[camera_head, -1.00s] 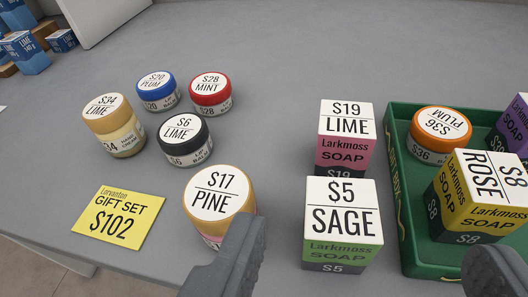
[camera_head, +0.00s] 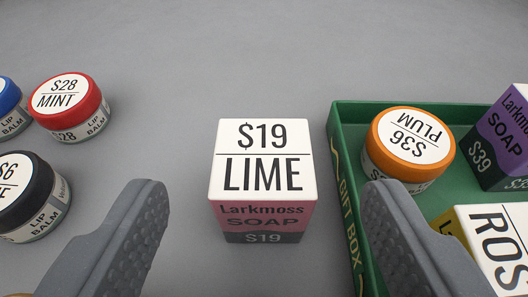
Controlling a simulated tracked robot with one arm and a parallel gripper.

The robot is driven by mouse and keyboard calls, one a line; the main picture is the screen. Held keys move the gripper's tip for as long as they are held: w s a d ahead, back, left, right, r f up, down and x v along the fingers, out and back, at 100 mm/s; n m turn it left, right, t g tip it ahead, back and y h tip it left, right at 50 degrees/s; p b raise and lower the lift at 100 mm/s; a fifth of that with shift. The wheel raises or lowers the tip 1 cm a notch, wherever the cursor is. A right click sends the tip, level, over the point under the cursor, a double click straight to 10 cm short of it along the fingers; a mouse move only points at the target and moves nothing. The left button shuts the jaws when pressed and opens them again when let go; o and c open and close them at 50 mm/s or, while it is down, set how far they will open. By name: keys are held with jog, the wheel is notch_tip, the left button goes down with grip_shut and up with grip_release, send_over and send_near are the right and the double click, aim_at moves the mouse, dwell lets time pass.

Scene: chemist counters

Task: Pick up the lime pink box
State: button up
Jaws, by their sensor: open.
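The lime pink box (camera_head: 263,216) is a Larkmoss soap box with a white top reading "$19 LIME", a pink band and a dark base. It stands upright on the grey counter near the middle of the view, just left of the green tray. My gripper (camera_head: 268,190) is open and empty. Its left finger is to the left of the box and its right finger is to the right, over the tray's near left edge. Both fingers appear nearer to me than the box, with gaps on either side.
The green gift box tray (camera_head: 345,190) holds an orange-lidded plum jar (camera_head: 410,142), a purple soap box (camera_head: 503,140) and a yellow rose soap box (camera_head: 490,240). A red-lidded mint jar (camera_head: 70,107), a black-lidded jar (camera_head: 30,195) and a blue-lidded jar (camera_head: 10,108) stand left. The counter behind is clear.

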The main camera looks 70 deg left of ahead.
aim_at(267, 177)
jog(key=shift+b+x, duration=0.55)
jog(key=shift+x, duration=1.25)
jog(key=c, duration=1.1)
jog(key=shift+r, duration=0.2)
